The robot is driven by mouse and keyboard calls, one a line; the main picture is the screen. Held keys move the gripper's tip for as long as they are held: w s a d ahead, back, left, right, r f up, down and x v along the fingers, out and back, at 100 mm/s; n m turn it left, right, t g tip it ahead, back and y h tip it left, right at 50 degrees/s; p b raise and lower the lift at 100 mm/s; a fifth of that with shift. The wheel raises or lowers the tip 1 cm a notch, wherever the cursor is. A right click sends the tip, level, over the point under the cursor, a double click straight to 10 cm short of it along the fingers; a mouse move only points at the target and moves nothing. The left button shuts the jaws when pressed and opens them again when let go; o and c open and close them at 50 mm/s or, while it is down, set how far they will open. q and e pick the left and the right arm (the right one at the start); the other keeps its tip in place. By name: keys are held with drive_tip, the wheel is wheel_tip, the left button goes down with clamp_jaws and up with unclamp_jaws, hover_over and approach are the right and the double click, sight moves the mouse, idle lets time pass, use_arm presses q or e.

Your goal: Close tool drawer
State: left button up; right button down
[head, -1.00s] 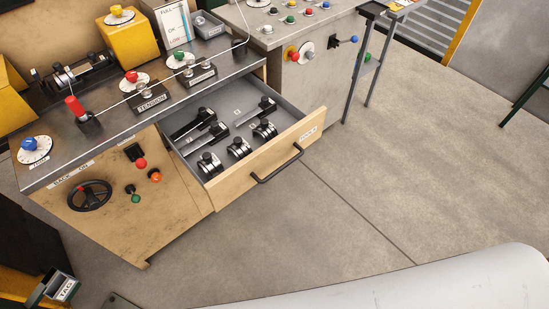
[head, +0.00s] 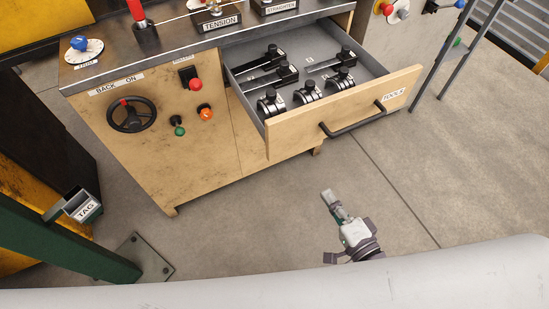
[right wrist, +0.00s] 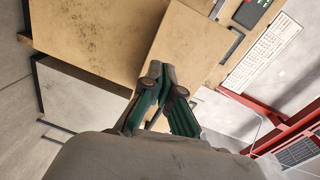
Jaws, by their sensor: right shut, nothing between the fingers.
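The tool drawer (head: 392,84) stands pulled out of the wooden workbench, with a plywood front and a black bar handle (head: 352,122). Inside lie several black and silver tools (head: 308,92) in a grey tray. My right gripper (head: 328,195) is in front of the drawer, below the handle in the picture, apart from it and shut with nothing in it. In the right wrist view, its fingers (right wrist: 163,72) are together, with wooden panels behind them; contact cannot be told there. My left gripper is not in view.
The workbench front (head: 150,160) carries a black handwheel (head: 131,115) and buttons. A green post (head: 60,240) with a TAG box (head: 82,206) stands at the left. A grey stand (head: 440,60) is at the upper right. The concrete floor before the drawer is clear.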

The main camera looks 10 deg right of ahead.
wheel_tip(320, 180, up, 3)
drive_tip(key=a+m, duration=0.1)
drive_tip(key=a, duration=0.1)
drive_tip(key=p, duration=0.1)
approach(291, 140)
drive_tip(key=shift+t+y, duration=0.3)
drive_tip(key=shift+t, duration=0.1)
drive_tip(key=x, duration=0.7)
drive_tip(key=shift+w+f, duration=0.2)
drive_tip(key=shift+f, duration=0.2)
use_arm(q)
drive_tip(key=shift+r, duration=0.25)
